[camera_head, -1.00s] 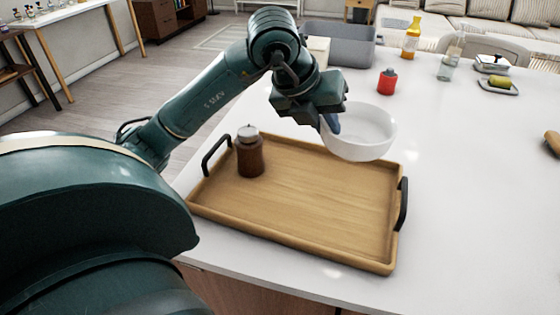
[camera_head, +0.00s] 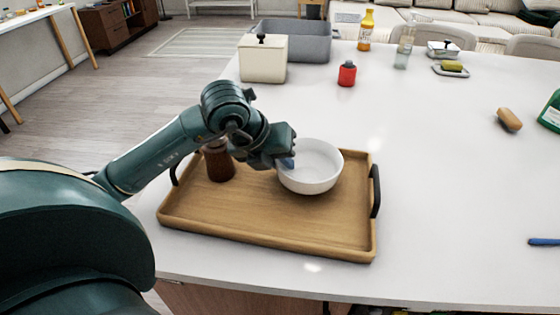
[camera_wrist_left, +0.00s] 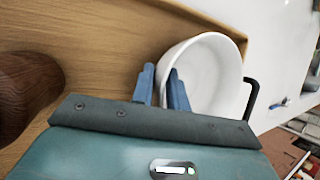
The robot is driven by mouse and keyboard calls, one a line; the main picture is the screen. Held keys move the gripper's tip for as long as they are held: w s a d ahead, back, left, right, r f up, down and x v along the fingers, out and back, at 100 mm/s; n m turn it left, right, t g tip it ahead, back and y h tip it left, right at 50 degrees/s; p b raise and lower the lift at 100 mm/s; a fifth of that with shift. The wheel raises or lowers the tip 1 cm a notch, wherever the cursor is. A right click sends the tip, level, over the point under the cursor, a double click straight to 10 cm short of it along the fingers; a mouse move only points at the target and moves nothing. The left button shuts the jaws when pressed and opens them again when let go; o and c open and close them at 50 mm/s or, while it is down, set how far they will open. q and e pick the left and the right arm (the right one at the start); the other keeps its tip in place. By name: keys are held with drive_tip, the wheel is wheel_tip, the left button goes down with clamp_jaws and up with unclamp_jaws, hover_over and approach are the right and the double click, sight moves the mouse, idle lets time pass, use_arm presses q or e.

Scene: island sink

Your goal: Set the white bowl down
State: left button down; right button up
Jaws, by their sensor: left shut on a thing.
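The white bowl (camera_head: 312,180) is upright over the right back part of the wooden tray (camera_head: 250,220) in the head view. I cannot tell whether its base touches the tray. My left gripper (camera_head: 287,162) is shut on the bowl's left rim. In the left wrist view, the two blue fingers (camera_wrist_left: 162,88) pinch the wall of the bowl (camera_wrist_left: 208,75), one on each side. The tray's wood (camera_wrist_left: 110,50) shows beside it. My right gripper is not in view.
A brown jar (camera_head: 220,165) stands on the tray's left part, partly behind my arm. A red bottle (camera_head: 347,74), a cream canister (camera_head: 263,60) and a grey basin (camera_head: 305,42) stand farther back. The counter right of the tray (camera_head: 440,190) is mostly clear.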

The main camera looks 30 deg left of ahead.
use_arm(q)
drive_tip(key=shift+f, duration=0.2)
drive_tip(key=c, duration=1.4)
unclamp_jaws()
drive_tip(key=shift+r, duration=0.3)
drive_tip(key=v, duration=1.1)
drive_tip(key=shift+s+a+r, duration=0.15)
drive_tip(key=shift+s+r, duration=0.1)
drive_tip(key=shift+s, duration=0.05)
drive_tip(key=shift+s, duration=0.1)
